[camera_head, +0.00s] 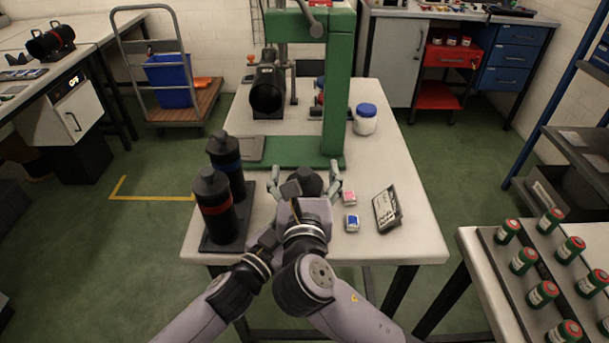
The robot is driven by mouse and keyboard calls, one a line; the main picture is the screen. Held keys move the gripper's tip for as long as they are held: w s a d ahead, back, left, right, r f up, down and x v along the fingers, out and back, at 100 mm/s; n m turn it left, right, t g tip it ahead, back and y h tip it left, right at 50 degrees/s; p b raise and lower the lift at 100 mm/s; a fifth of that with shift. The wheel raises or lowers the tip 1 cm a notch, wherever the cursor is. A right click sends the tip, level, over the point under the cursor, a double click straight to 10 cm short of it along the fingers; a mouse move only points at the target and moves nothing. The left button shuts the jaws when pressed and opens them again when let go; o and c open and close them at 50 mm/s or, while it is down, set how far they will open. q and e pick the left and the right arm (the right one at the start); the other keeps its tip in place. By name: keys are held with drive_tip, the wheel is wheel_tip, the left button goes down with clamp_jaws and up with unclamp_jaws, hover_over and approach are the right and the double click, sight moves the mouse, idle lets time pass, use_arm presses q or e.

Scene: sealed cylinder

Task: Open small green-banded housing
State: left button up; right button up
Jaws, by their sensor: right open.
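A dark round-topped cylinder (307,179) stands on the white table just beyond my right gripper. My wrist hides most of it, so I cannot see its band or tell whether it is the green-banded housing. My right gripper (307,187) is open, its fingers spread to either side of this dark cylinder. I cannot tell whether they touch it. My left arm comes in from the left and ends close against the right wrist. The left gripper (291,190) is mostly overlapped there, and its jaws cannot be made out.
A red-banded black housing (215,208) and a blue-banded one (227,167) stand on a dark tray (222,244) at left. A green press (338,90) stands behind. Two small boxes, a tilted panel (387,208) and a blue-lidded jar (365,121) are at right.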

drive_tip(key=c, duration=0.8)
use_arm(q)
drive_tip(key=shift+s+d, duration=0.1)
drive_tip(key=shift+d, duration=0.1)
use_arm(e)
drive_tip(key=shift+s+a, duration=0.1)
drive_tip(key=shift+a, duration=0.15)
drive_tip(key=c, duration=0.8)
drive_tip(key=shift+d, duration=0.1)
drive_tip(key=shift+c, duration=0.2)
drive_tip(key=shift+r, duration=0.2)
drive_tip(key=shift+r, duration=0.6)
use_arm(q)
drive_tip(key=shift+a, duration=0.1)
use_arm(e)
drive_tip(key=shift+d+r, duration=0.25)
drive_tip(key=shift+r, duration=0.1)
drive_tip(key=shift+r, duration=0.1)
